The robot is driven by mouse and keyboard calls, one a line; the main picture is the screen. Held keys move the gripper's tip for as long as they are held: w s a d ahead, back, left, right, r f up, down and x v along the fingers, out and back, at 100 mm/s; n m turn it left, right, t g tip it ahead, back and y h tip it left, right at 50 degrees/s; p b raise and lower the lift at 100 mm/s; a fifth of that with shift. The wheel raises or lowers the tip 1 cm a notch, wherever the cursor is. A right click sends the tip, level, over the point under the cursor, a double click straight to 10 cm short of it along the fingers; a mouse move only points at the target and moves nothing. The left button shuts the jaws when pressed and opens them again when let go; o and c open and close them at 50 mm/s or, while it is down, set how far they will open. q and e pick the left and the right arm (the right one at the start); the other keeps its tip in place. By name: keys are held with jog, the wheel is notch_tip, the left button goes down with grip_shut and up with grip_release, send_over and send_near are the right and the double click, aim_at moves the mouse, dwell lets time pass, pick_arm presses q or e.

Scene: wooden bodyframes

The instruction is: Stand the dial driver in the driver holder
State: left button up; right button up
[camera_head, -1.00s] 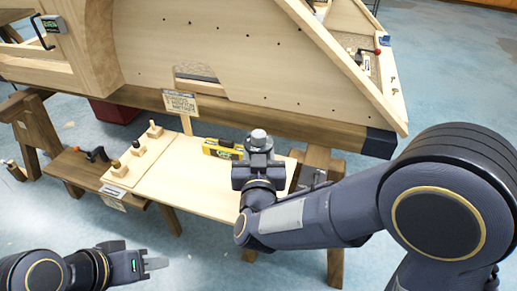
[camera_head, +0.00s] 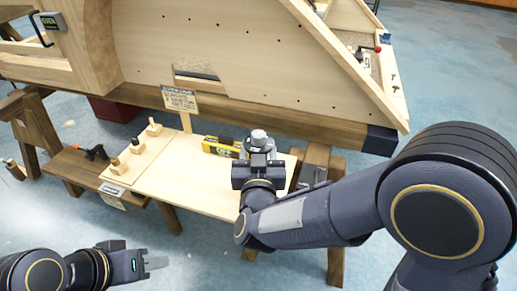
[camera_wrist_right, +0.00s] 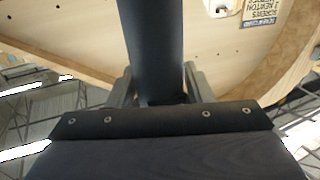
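My right gripper (camera_head: 259,160) is over the right part of the pale work board. In the right wrist view, its two fingers (camera_wrist_right: 155,92) close from both sides on a dark, thick cylinder (camera_wrist_right: 152,45), which I take to be the dial driver. In the head view, a grey body with a pale round top (camera_head: 258,135) shows at the gripper; the lower part is hidden. Small wooden blocks with upright pegs or handles stand on the board's left; I cannot tell which is the driver holder. My left gripper (camera_head: 155,263) is low at the left, away from the board, apparently empty.
A yellow and black item (camera_head: 221,147) lies close left of the right gripper. A small sign (camera_head: 180,100) stands behind the board (camera_head: 185,185). The large wooden frame (camera_head: 230,60) rises behind. A dark tool (camera_head: 92,153) lies on the left bench. The board's middle is clear.

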jog(key=shift+o, duration=1.4)
jog(key=shift+f, duration=0.15)
jog(key=s+p, duration=0.2)
jog(key=s, duration=1.3)
jog(key=w+d+r+m+g+y, duration=0.1)
jog(key=w+d+r+g+y, duration=0.1)
jog(key=w+d+g+y, duration=0.35)
jog(key=s+d+f+g+h, duration=0.1)
jog(key=s+d+f+g, duration=0.15)
jog(key=s+d, duration=0.45)
jog(key=s+d+f+g+h, duration=0.15)
jog(key=s+d+g, duration=0.25)
jog(key=s+d, duration=0.4)
notch_tip(320, 180, up, 25)
jog(key=p, duration=2.6)
jog(key=shift+s+f+m+y, duration=0.2)
jog(key=shift+m+y, duration=0.1)
jog(key=shift+y, duration=0.1)
